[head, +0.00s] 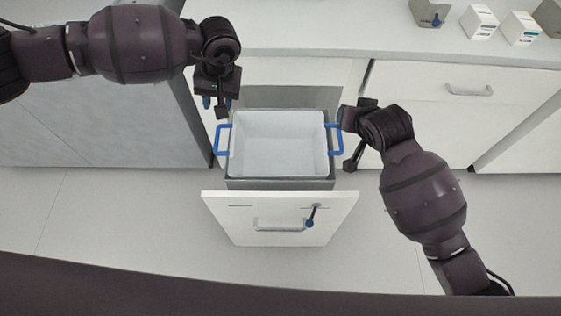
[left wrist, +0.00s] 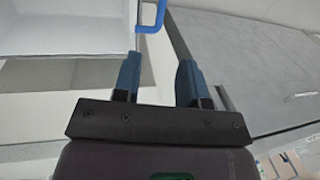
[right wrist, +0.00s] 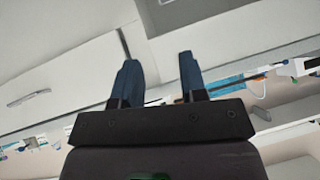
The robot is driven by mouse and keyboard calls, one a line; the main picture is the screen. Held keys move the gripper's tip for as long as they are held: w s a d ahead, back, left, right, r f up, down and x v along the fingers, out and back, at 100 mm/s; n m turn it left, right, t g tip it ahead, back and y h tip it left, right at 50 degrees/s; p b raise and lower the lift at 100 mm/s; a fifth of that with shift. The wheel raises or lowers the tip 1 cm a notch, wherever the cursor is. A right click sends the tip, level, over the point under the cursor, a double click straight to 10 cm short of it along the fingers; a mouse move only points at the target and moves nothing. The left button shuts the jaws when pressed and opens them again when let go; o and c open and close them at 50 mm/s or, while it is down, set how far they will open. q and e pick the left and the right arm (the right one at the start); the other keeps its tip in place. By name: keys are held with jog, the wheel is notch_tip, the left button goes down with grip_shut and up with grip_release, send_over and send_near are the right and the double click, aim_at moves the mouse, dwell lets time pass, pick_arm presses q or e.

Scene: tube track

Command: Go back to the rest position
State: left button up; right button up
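My left gripper (head: 219,104) is above and left of a white bin (head: 280,117) with blue handles, which sits in an open drawer (head: 280,220). In the left wrist view the left gripper (left wrist: 156,70) has its fingers apart, with nothing between the tips. The bin's blue handle (left wrist: 150,16) shows just beyond them. My right gripper (head: 350,138) is close to the bin's right blue handle (head: 335,139) in the head view. In the right wrist view the right gripper (right wrist: 158,72) has its fingers apart and empty. Whether it touches the handle cannot be told.
A closed drawer (head: 430,90) is to the right. Small boxes (head: 479,22) stand on the white counter (head: 340,22) at the back. The floor (head: 120,230) in front is clear.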

jog(key=shift+r, duration=0.5)
